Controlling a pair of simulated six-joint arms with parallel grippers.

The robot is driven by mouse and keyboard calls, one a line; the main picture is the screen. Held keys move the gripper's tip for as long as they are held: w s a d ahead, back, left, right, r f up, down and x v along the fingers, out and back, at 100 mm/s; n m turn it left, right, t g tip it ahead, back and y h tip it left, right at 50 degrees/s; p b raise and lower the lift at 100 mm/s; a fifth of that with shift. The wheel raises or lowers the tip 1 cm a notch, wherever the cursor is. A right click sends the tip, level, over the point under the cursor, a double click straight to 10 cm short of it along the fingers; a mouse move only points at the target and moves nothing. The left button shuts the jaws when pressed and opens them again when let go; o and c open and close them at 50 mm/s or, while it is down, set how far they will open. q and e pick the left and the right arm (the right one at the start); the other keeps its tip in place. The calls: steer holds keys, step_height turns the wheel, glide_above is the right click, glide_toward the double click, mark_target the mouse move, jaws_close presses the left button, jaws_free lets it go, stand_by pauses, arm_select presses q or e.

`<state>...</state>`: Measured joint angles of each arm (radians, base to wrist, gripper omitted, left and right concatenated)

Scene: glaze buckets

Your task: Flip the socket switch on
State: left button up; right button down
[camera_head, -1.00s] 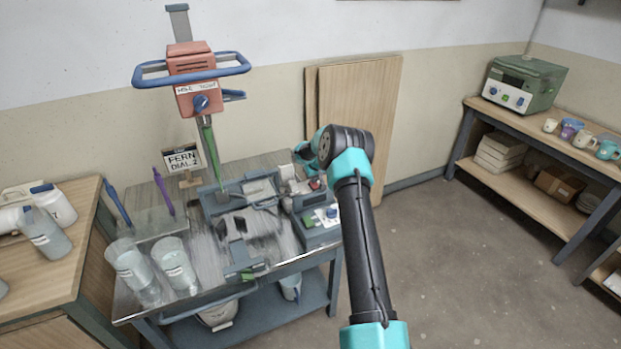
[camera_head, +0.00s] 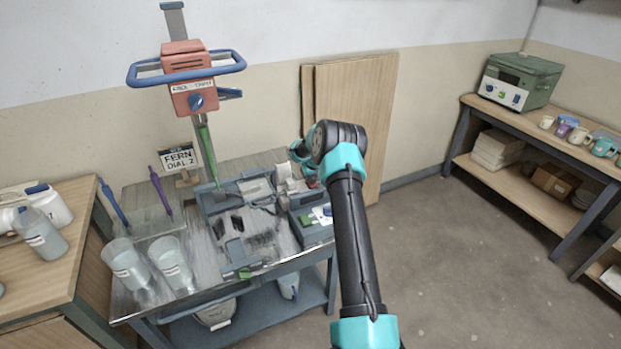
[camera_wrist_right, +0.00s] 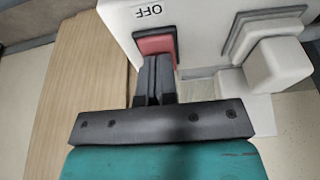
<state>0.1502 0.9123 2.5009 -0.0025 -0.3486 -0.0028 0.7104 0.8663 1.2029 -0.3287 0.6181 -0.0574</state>
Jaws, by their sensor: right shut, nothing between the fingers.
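In the right wrist view, the socket switch (camera_wrist_right: 158,43) is a red rocker in a dark frame on a white box (camera_wrist_right: 200,20). The word OFF is printed beside it, upside down in this view. My right gripper (camera_wrist_right: 154,65) is shut and empty, its dark fingertips at the lower edge of the red rocker. I cannot tell whether they press on it. A white plug (camera_wrist_right: 275,62) sits in the box to the right. In the head view my right arm hides most of the socket and the gripper's tips. My left gripper is not in view.
A red mixer (camera_head: 195,95) stands over the metal-topped trolley (camera_head: 290,262), with a sign (camera_head: 179,159) and clear buckets (camera_head: 172,263) on the left. Wooden boards (camera_head: 365,110) lean on the wall behind my arm. A shelf with a green device (camera_head: 520,80) is at right.

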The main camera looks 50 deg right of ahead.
steer(key=shift+r, duration=0.15)
steer(key=shift+r, duration=0.45)
steer(key=s+v, duration=0.1)
steer(key=v, duration=1.2)
steer(key=shift+a+f, duration=0.15)
steer(key=shift+a, duration=0.15)
steer(key=shift+w+d+r+t+h, duration=0.3)
steer(key=shift+w+t+h, duration=0.15)
steer(key=shift+t, duration=0.25)
steer(key=shift+f, duration=0.1)
steer(key=x, duration=1.4)
steer(key=shift+s+a+f, duration=0.1)
steer(key=shift+s+a, duration=0.2)
